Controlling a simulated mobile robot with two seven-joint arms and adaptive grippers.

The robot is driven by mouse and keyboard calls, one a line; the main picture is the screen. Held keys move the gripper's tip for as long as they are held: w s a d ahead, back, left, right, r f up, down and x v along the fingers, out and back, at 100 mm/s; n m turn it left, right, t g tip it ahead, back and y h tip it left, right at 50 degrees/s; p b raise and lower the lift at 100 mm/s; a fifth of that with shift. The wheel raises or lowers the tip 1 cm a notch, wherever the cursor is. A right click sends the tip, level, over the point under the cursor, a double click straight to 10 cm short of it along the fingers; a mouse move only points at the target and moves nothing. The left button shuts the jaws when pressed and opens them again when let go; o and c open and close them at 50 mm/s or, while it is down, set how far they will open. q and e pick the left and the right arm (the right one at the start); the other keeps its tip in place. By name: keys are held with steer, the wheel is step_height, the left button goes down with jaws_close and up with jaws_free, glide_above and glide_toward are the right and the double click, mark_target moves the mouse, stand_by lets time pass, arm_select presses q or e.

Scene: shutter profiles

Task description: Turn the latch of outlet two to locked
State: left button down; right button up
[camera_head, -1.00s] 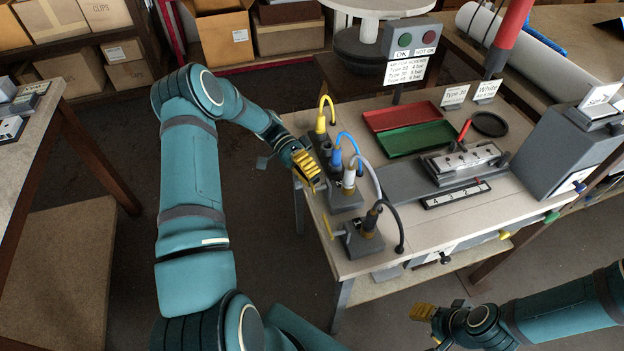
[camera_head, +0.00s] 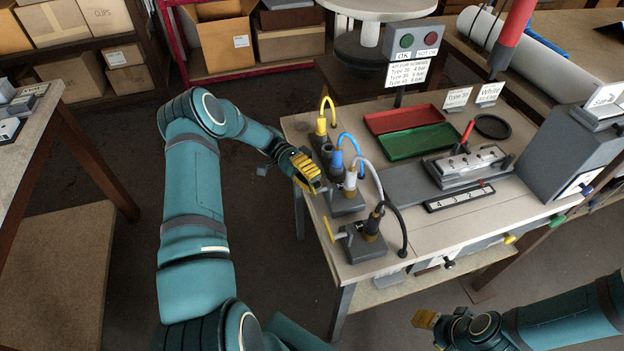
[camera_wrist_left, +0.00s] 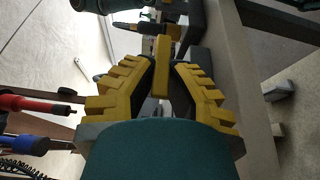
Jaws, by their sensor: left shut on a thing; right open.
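A row of hose outlets stands along the table's left edge, with a yellow (camera_head: 321,126), a blue (camera_head: 337,160), a pale grey (camera_head: 350,181) and a black hose fitting (camera_head: 373,222). I cannot read which is outlet two. My left gripper (camera_head: 308,170) is beside the middle outlets. In the left wrist view a yellow latch handle (camera_wrist_left: 161,62) stands between its fingers, and the gripper is shut on it. The latch's base is largely hidden. Another yellow latch (camera_head: 329,230) shows free at the black outlet. My right gripper (camera_head: 425,319) is open, low at the right, away from the outlets.
A red tray (camera_head: 400,117) and a green tray (camera_head: 402,145) lie at the back of the table. A grey fixture (camera_head: 465,168) and a large grey box (camera_head: 566,145) stand to the right. Curved hoses rise close to my left gripper.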

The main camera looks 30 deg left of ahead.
arm_select(q)
steer(key=c, duration=1)
jaws_free()
steer(key=shift+d, duration=0.1)
steer(key=shift+v, duration=3.8)
